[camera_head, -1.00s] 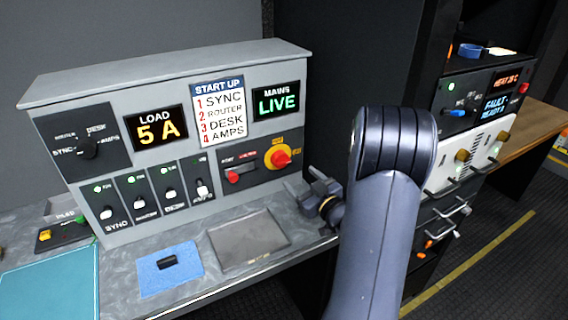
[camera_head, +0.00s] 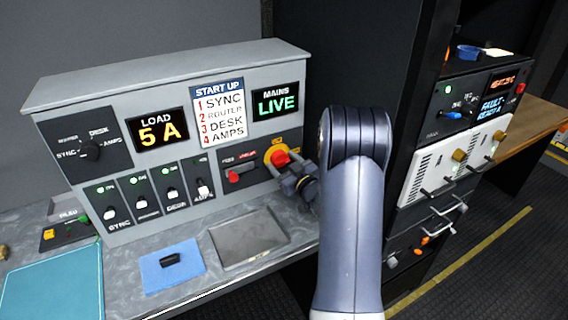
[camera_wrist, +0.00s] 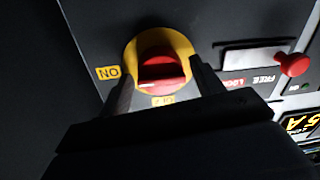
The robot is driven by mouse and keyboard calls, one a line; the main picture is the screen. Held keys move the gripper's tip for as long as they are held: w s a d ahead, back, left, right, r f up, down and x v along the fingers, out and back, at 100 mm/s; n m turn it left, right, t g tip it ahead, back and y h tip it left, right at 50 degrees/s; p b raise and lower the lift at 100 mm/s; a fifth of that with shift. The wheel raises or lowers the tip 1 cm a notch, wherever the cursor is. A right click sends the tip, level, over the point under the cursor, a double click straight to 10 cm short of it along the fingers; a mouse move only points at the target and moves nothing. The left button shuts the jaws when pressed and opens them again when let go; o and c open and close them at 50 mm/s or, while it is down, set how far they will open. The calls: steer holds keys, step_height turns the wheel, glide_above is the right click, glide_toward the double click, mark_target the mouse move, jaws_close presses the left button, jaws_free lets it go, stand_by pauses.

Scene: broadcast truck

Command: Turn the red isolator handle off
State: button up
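The red isolator handle (camera_head: 281,158) sits on a round yellow plate at the right of the grey power panel. In the wrist view the red handle (camera_wrist: 162,70) lies on its yellow disc (camera_wrist: 135,58), with a label "ON" at its left and another label below it, partly hidden. My gripper (camera_head: 287,167) is at the handle in the head view. In the wrist view my gripper (camera_wrist: 160,82) is open, with one finger on each side of the handle. Whether the fingers touch it cannot be told.
A smaller red knob (camera_head: 234,176) with a "LOCK/FREE" slot is left of the isolator; it also shows in the wrist view (camera_wrist: 293,64). The mains display (camera_head: 275,102) reads LIVE and the load display (camera_head: 158,132) reads 5 A. A grey tray (camera_head: 246,262) lies below.

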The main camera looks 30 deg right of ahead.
steer(key=c, duration=0.8)
steer(key=shift+o, duration=0.2)
steer(key=shift+f+n+b, duration=0.1)
steer(key=shift+n+b, duration=0.2)
steer(key=shift+b, duration=0.4)
steer(key=n+b, duration=0.5)
steer(key=b, duration=0.3)
steer(key=n+b, duration=0.6)
steer(key=b, duration=0.2)
steer(key=shift+g+h+b, duration=0.3)
steer(key=shift+b, duration=0.05)
steer(key=n+b, duration=0.1)
steer(key=n, duration=0.1)
steer(key=n+b, duration=0.1)
steer(key=b, duration=0.1)
steer(key=shift+a+r+n+b, duration=0.1)
steer(key=shift+r+n+b, duration=0.1)
steer(key=shift+n+b, duration=0.15)
steer(key=shift+r+n+h+b, duration=0.15)
steer(key=shift+n+h+b, duration=0.15)
steer(key=shift+n+b, duration=0.45)
steer(key=shift+n, duration=0.3)
